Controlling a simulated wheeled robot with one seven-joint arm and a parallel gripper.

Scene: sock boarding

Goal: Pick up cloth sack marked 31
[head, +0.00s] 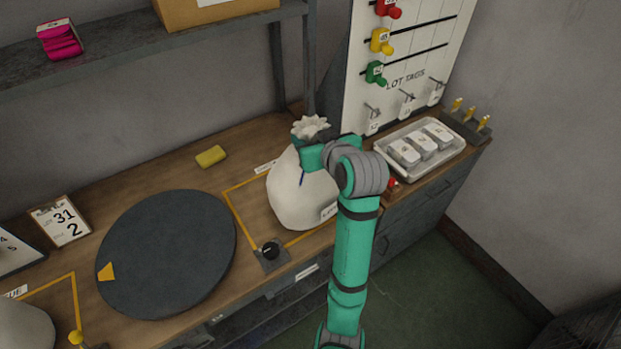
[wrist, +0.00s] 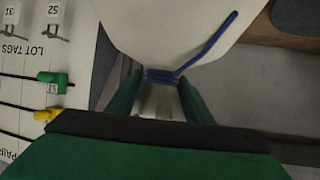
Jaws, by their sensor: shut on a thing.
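A white cloth sack (head: 294,193) with a gathered top stands upright over the yellow-outlined area of the wooden counter in the head view. I cannot tell whether its base touches the counter. A label at its lower right is partly hidden by my arm, so its number cannot be read. My gripper (head: 314,157) is shut on the sack's neck, just below the ruffled top. In the wrist view, my gripper (wrist: 160,98) has its two green fingers on either side of the neck, by a blue tie cord; the sack body (wrist: 165,28) fills the top middle.
A dark round turntable (head: 170,250) lies left of the sack, with a clipboard (head: 61,220) reading LOT 31 and 2 beyond. A black knob (head: 270,249) sits at the front edge. A tag tray (head: 449,157) and lot-tag board (head: 410,60) stand right. A yellow sponge-like block (head: 211,157) lies behind.

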